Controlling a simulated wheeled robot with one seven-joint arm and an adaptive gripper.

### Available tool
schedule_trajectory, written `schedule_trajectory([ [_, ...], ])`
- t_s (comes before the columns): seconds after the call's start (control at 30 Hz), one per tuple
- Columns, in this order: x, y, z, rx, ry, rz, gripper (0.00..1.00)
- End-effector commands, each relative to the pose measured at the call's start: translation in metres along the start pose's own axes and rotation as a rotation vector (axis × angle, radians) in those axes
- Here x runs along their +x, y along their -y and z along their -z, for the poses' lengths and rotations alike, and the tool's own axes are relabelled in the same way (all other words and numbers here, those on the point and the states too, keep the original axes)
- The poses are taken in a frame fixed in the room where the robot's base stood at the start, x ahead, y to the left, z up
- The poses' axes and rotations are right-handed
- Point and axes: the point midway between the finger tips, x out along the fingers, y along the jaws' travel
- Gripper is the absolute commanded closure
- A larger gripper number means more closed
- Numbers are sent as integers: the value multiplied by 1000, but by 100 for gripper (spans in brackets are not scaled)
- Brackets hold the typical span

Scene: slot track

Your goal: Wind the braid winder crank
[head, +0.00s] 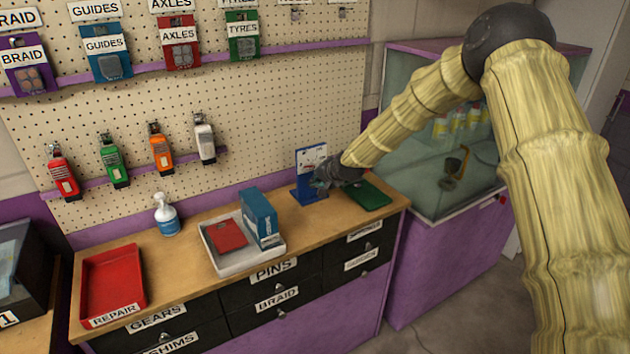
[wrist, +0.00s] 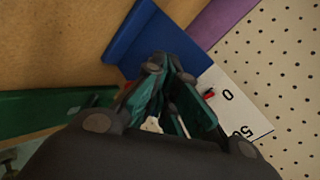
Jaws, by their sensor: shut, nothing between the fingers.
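The braid winder (head: 305,180) stands near the back right of the wooden counter, a blue stand with a white dial face. In the wrist view its blue base (wrist: 160,35) and white dial (wrist: 232,105), with black digits and a small red pointer, lie just beyond my fingers. My gripper (head: 325,182) is right at the front of the winder; its teal fingers (wrist: 172,92) are close together with nothing between them. The crank is hidden behind my fingers or too small to make out. I cannot tell whether the fingers touch the winder.
A green tray (head: 368,195) lies right of the winder, close to my gripper. A white tray (head: 272,258) with a red packet and blue box (head: 259,217) stands left. A spray bottle (head: 166,215) and red repair tray (head: 112,283) are further left. A glass cabinet (head: 440,180) stands right.

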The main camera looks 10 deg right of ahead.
Motion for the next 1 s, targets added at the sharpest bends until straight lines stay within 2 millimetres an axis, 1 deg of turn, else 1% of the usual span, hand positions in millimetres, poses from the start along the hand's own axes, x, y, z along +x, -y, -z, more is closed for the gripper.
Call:
schedule_trajectory([
  [0.27, 0, 0, 0, 0, 0, 0, 100],
  [0.6, 0, -4, 10, 1, -1, 1, 100],
  [1.0, 0, -5, 11, 0, 0, 1, 100],
])
